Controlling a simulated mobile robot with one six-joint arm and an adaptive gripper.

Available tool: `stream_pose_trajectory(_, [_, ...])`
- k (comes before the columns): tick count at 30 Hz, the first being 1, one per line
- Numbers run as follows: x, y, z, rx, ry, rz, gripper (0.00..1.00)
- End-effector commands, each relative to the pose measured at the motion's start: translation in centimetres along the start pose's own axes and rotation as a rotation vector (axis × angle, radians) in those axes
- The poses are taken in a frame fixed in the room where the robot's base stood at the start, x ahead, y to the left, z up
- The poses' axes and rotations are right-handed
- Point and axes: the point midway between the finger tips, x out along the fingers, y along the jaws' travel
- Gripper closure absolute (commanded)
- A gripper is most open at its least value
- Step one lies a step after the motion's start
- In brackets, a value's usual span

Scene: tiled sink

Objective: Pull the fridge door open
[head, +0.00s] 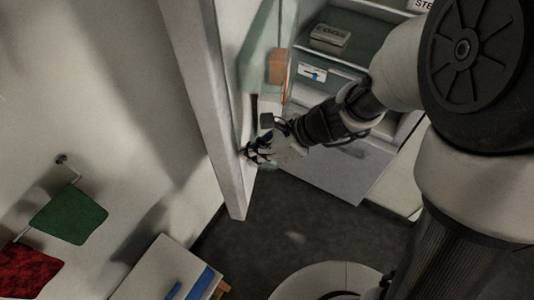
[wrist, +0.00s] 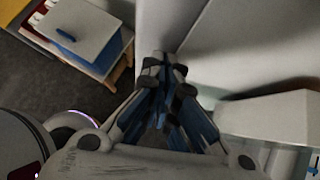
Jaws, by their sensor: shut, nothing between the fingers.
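The fridge door (head: 208,100) is a tall white slab, swung wide open, with its edge toward the camera and its inner side facing right. The fridge body (head: 335,160) stands open to the right, with its shelves in view. My gripper (head: 250,153) is at the inner side of the door, near its free lower edge. It looks to touch or nearly touch the door; I cannot tell which. In the wrist view my gripper (wrist: 164,66) has its fingers together with nothing between them, against the pale door panel (wrist: 205,45).
A box (head: 330,38) lies on a fridge shelf, and an orange item (head: 277,66) is by the door's inner side. Green (head: 68,213) and red (head: 32,274) cloths hang on the left wall. A white-topped cabinet (head: 160,272) stands below. Dark floor (head: 290,225) is clear between.

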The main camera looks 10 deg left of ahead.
Motion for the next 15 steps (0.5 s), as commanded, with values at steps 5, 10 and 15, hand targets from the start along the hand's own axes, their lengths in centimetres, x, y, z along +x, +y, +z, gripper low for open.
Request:
stream_pose_trajectory(5, [0.29, -0.01, 0.34, 0.0, 0.0, 0.0, 1.0])
stream_pose_trajectory(10, [0.26, -0.01, 0.33, 0.0, 0.0, 0.0, 1.0])
stream_pose_trajectory(15, [0.85, -0.04, 0.84, 0.005, 0.0, -0.007, 1.0])
